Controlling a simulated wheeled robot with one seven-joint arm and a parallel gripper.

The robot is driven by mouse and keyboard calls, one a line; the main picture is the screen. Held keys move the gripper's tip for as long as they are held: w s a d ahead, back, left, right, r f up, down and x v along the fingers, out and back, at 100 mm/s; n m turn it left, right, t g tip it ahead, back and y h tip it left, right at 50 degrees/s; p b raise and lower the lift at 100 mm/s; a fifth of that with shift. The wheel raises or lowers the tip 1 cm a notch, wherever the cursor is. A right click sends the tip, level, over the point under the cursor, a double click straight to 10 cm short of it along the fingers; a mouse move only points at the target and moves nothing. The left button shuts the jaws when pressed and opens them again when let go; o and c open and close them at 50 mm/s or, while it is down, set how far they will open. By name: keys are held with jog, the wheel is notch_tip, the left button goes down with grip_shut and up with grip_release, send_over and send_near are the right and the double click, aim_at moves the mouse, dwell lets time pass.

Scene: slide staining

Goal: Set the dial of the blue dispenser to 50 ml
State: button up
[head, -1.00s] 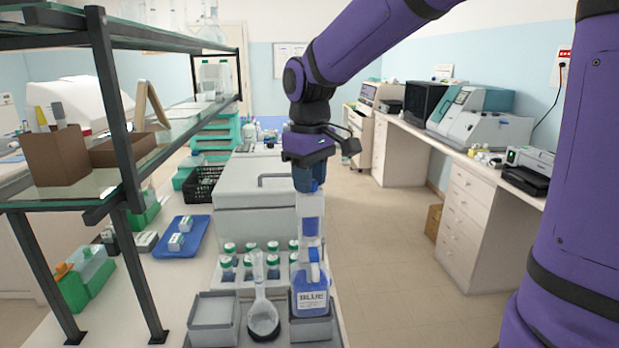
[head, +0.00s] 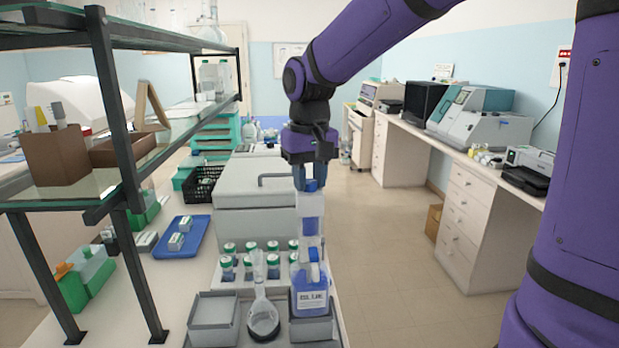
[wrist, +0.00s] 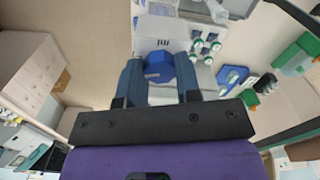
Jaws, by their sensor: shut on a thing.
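The blue dispenser (head: 311,284) is a blue-filled bottle with a white label, standing in a grey tray at the front right of the bench. Its white upper body (head: 310,212) rises above it and has a blue window. In the head view my gripper (head: 308,183) points down at the dispenser's top. In the wrist view the round blue dial (wrist: 160,70) sits between my two fingers (wrist: 160,85), which are shut on it. The dial's scale and pointer cannot be read in these views.
A long-necked flask (head: 263,315) and an empty grey tray (head: 213,318) stand left of the bottle. Several green-capped bottles (head: 228,262) stand in a rack behind. A grey box (head: 252,190) with a handle is farther back. The shelf (head: 125,150) is at left.

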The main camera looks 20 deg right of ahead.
aim_at(310, 181)
jog(key=shift+m, duration=1.6)
jog(key=o, duration=0.9)
notch_tip(310, 181, up, 11)
jog(key=shift+f, duration=0.1)
jog(key=s+d+f+n+t, duration=0.1)
jog(key=s+d+f, duration=0.1)
jog(key=s, duration=0.5)
jog(key=s+d+f+n+t, duration=0.1)
jog(key=s+d+f+t, duration=0.1)
jog(key=s, duration=0.5)
jog(key=s+d+f+n+t, duration=0.1)
jog(key=s+d+f+t, duration=0.1)
jog(key=s, duration=0.5)
jog(key=shift+d+f, duration=0.45)
jog(key=shift+f, duration=0.25)
